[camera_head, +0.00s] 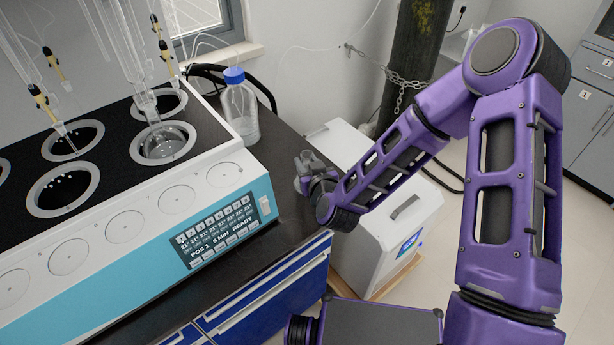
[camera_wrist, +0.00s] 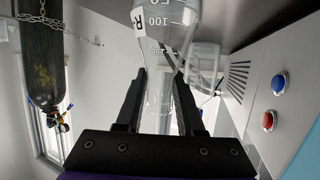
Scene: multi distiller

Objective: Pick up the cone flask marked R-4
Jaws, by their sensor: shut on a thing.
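A clear glass flask (camera_wrist: 165,35) with graduation marks and a white label starting with "R" is in the wrist view; the rest of the label is cut off. My gripper (camera_wrist: 162,85) has its two black fingers on either side of the glass and is shut on it. In the head view my gripper (camera_head: 309,167) is small, at the right end of the dark counter. The flask is mostly hidden there behind the gripper and wrist. I cannot tell whether its base touches the counter.
The multi-position distiller (camera_head: 205,190) fills the left of the counter (camera_head: 288,205). A clear bottle with a blue cap (camera_head: 240,108) stands behind its right end. A white unit (camera_head: 385,215) stands beyond the counter edge. A chained dark cylinder (camera_head: 412,60) is behind it.

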